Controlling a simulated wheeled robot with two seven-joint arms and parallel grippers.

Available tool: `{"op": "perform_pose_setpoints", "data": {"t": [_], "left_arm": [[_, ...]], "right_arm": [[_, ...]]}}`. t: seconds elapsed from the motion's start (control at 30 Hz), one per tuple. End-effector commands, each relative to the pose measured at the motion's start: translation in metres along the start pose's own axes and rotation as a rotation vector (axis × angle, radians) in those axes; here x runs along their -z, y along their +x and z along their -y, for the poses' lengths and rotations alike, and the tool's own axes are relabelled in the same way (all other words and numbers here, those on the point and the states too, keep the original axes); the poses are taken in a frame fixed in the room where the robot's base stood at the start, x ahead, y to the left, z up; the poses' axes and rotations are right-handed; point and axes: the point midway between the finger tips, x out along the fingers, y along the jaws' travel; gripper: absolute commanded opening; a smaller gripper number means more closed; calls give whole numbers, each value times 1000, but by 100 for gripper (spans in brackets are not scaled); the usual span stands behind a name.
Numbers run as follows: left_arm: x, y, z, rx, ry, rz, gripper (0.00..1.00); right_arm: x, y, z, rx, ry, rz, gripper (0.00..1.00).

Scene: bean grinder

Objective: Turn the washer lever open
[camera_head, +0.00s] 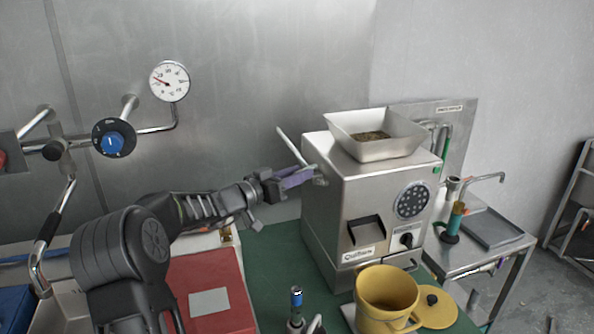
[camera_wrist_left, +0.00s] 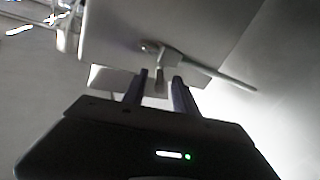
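A thin pale lever (camera_head: 291,147) sticks up at a slant from the left side of the steel grinder (camera_head: 345,210). It also shows in the left wrist view (camera_wrist_left: 222,75), running right from a small pivot fitting on the grinder wall. My left gripper (camera_head: 312,174) is at that side wall, just below the lever. In the left wrist view its two dark fingers (camera_wrist_left: 160,90) stand apart, with the lever's short hub end (camera_wrist_left: 160,80) between their tips. I see gaps beside it, so the fingers look open. My right gripper is not in view.
A white hopper (camera_head: 375,135) with beans tops the grinder. A yellow mug (camera_head: 386,295) and a small tap-like fitting (camera_head: 297,305) stand in front. A red box (camera_head: 208,285) lies under my left arm. Pipes, a blue knob (camera_head: 112,143) and a gauge (camera_head: 169,81) are on the left wall.

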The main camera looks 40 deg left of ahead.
Motion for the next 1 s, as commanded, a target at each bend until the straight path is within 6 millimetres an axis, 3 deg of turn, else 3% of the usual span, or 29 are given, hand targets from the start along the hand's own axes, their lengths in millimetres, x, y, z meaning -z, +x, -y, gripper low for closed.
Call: {"op": "perform_pose_setpoints", "data": {"t": [0.2, 0.6, 1.0], "left_arm": [[0, 0, 0, 0, 0, 0, 33], [0, 0, 0, 0, 0, 0, 1], [0, 0, 0, 0, 0, 0, 0]], "right_arm": [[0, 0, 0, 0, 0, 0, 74], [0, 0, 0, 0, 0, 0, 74], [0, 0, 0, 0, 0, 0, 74]]}}
